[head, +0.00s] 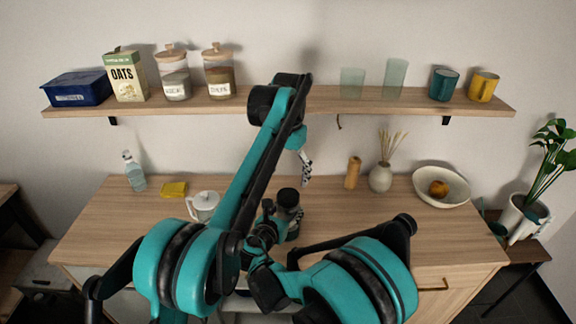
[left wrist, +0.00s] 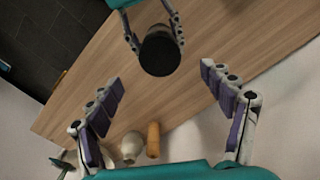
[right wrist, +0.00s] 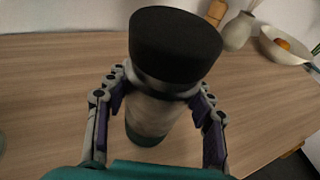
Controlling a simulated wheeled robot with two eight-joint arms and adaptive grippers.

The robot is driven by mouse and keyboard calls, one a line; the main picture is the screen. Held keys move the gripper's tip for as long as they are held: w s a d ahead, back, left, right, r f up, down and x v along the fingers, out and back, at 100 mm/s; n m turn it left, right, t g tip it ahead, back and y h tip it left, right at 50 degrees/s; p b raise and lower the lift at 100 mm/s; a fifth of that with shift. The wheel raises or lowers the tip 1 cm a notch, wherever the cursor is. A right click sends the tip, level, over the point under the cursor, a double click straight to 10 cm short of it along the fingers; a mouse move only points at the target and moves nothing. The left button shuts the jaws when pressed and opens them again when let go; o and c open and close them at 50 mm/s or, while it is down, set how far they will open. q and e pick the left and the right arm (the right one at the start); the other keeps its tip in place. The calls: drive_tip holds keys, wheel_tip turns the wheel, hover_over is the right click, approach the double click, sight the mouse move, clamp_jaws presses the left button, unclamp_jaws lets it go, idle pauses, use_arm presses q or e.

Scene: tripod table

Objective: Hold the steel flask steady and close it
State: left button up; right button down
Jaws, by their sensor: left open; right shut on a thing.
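The steel flask (right wrist: 155,115) stands upright on the wooden counter, with a black lid (right wrist: 175,42) on its top. In the head view the flask (head: 293,226) is partly hidden by my arm, and its dark lid (head: 288,197) shows. My right gripper (right wrist: 160,98) is shut on the flask's body, one finger on each side, just below the lid. My left gripper (head: 306,170) is open and empty, above and behind the flask. In the left wrist view the lid (left wrist: 160,50) lies beyond the spread left fingers (left wrist: 163,92). How tightly the lid sits cannot be told.
A shelf (head: 330,104) with jars and cups runs above.

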use_arm(q)
wheel_tip(320, 180, up, 3)
drive_tip(key=shift+r, duration=0.15)
use_arm(e)
drive_tip(key=c, duration=0.5)
unclamp_jaws()
drive_tip(key=v, duration=1.2)
